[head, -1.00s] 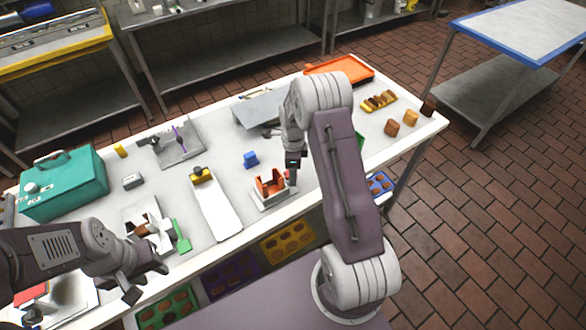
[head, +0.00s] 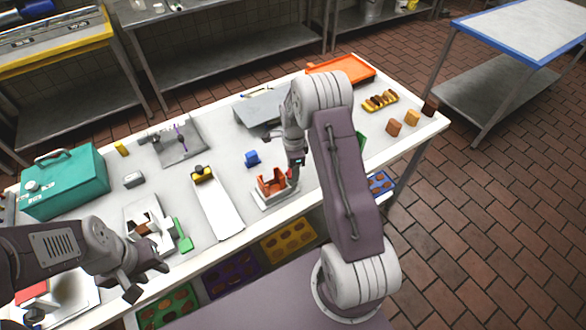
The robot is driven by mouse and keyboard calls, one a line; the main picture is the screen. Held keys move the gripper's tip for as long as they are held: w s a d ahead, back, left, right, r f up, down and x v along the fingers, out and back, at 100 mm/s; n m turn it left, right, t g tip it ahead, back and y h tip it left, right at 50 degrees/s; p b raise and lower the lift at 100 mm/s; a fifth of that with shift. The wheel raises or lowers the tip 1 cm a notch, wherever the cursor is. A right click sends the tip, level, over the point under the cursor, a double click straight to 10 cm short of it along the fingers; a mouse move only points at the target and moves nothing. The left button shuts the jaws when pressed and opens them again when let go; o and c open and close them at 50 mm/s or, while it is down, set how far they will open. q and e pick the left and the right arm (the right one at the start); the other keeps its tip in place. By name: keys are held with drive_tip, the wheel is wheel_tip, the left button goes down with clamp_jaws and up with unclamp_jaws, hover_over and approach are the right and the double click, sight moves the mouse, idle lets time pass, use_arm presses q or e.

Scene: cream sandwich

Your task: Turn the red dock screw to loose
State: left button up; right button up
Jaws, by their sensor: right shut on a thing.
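The red dock (head: 270,184) stands on a pale base (head: 268,202) near the front edge of the table. My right gripper (head: 293,174) points down at the dock's right side, shut on what appears to be the red dock screw. The screw itself is hidden by the fingers, so its turn position cannot be read. My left gripper (head: 147,281) is open and empty at the lower left, over the table's front edge, well apart from the dock.
A teal case (head: 70,185) stands at the left end. An orange tray (head: 341,68) lies at the back.

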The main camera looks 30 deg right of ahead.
drive_tip(key=n, duration=0.4)
drive_tip(key=shift+w+d+r+n, duration=0.1)
drive_tip(key=shift+w+n, duration=0.1)
drive_tip(key=shift+n, duration=0.1)
drive_tip(key=n, duration=0.3)
drive_tip(key=shift+w+n, duration=0.1)
drive_tip(key=shift+n, duration=0.3)
drive_tip(key=n, duration=0.3)
drive_tip(key=shift+w+r, duration=0.1)
drive_tip(key=shift+w+n, duration=0.1)
drive_tip(key=shift+n, duration=1.9)
drive_tip(key=o, duration=1.4)
drive_tip(key=shift+c, duration=0.2)
drive_tip(key=shift+s+f, duration=0.25)
